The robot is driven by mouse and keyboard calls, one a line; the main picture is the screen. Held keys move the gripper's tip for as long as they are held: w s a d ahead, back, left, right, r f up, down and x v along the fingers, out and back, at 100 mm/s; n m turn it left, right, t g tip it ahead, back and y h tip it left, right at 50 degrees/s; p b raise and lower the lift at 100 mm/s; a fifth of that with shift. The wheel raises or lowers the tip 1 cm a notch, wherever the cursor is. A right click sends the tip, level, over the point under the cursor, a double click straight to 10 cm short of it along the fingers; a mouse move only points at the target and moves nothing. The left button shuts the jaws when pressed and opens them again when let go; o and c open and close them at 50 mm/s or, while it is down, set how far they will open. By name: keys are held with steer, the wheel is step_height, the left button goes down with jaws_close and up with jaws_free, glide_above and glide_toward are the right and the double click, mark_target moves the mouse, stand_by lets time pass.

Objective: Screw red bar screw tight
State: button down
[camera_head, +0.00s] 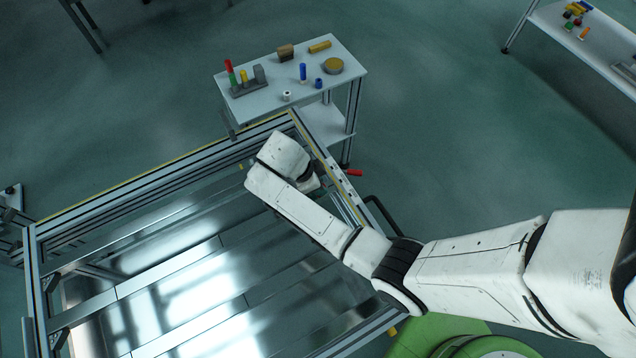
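A small red bar (354,172) sticks out to the right past the right rail of the panel fixture, near its far corner. It appears to be the red bar screw's handle; the rest of the screw is hidden. My arm reaches in from the right, and its white wrist is over the fixture's far right corner. My gripper (318,183) is mostly hidden behind the wrist, just left of the red bar. I cannot tell whether it touches the screw or whether its fingers are open or shut.
The fixture's metal frame (140,186) surrounds shiny panels (195,285). A white table (290,93) behind it holds coloured pegs, a blue cylinder and a yellow disc. Another shelf (590,45) stands far right. The floor between them is clear.

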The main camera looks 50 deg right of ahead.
stand_by(0.4)
steer(key=c, duration=0.9)
jaws_free()
steer(key=v, duration=1.1)
steer(key=shift+f, duration=0.1)
steer(key=s+n+t+y, duration=0.1)
steer(key=s+n, duration=0.5)
steer(key=n, duration=0.2)
steer(key=s+a+n+t+y, duration=0.1)
steer(key=s+n, duration=0.6)
steer(key=n, duration=0.1)
steer(key=s+a+n+t+y, duration=0.1)
steer(key=s+n, duration=0.5)
steer(key=n, duration=0.2)
steer(key=shift+s+t+y, duration=0.2)
steer(key=shift+t+y, duration=0.1)
